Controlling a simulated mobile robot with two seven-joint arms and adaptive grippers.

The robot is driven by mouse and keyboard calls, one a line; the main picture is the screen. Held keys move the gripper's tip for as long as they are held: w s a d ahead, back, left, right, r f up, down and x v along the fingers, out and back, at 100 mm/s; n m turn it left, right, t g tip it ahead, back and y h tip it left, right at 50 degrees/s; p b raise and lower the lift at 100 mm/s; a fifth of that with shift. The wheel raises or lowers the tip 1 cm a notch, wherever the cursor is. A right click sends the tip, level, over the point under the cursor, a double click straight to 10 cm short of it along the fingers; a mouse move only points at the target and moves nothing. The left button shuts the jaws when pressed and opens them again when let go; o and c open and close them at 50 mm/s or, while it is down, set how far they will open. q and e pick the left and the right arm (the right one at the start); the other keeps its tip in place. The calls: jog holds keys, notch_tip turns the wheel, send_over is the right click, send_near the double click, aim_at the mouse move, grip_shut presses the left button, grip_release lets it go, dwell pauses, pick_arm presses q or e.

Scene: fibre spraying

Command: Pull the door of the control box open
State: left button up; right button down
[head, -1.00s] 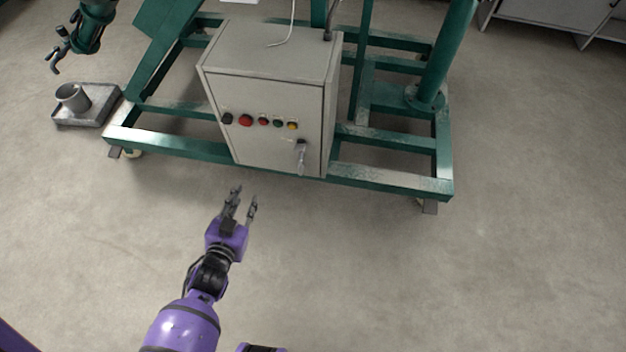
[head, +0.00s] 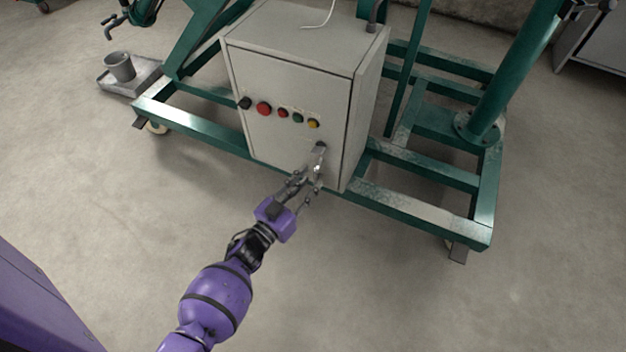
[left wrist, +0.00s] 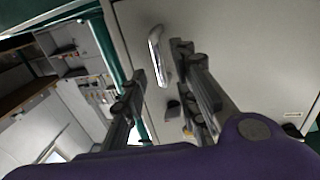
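The grey control box (head: 292,75) stands on the green frame with its front door (head: 285,145) closed. The door carries a row of buttons and a silver handle (head: 319,158) low on its right side. My left gripper (head: 310,190) is open just in front of and below the handle. In the left wrist view the handle (left wrist: 160,55) shows between the open fingers of my left gripper (left wrist: 160,65), near their tips. Whether a finger touches it I cannot tell. My right gripper is out of view.
The green wheeled frame (head: 420,205) extends to both sides of the box, with a post (head: 505,85) at the right. A grey bucket (head: 120,66) sits on a tray (head: 113,85) at the left. The concrete floor in front is clear.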

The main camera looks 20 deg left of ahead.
pick_arm(q)
jog(key=shift+x, duration=1.05)
jog(key=shift+c, duration=0.3)
grip_shut()
